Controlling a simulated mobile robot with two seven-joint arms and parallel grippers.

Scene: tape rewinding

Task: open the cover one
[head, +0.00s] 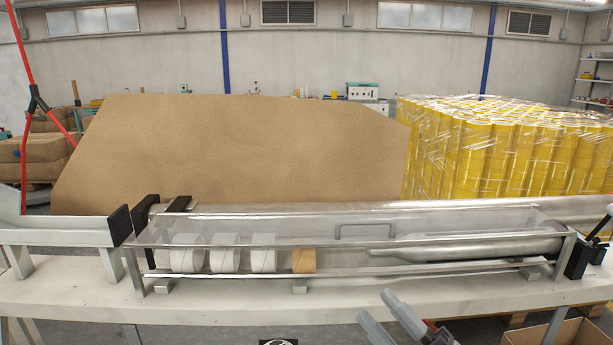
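The clear cover (330,216) lies shut over the long machine on the white bench. A grey bar handle (366,225) sits on its front, right of the middle. Under the cover, white rolls (226,256) and one brown roll (303,261) sit on the left, and a metal shaft (470,247) runs to the right. My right gripper (372,304) is at the bottom edge, in front of the bench and below the handle. Its two grey fingers are apart with nothing between them. It does not touch the cover. My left gripper is out of view.
The white bench (220,306) spans the width, with clear front surface. A black lever (598,229) stands at the machine's right end. A large brown board (240,150) and wrapped yellow rolls (500,145) stand behind. An open cardboard box (560,333) is at lower right.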

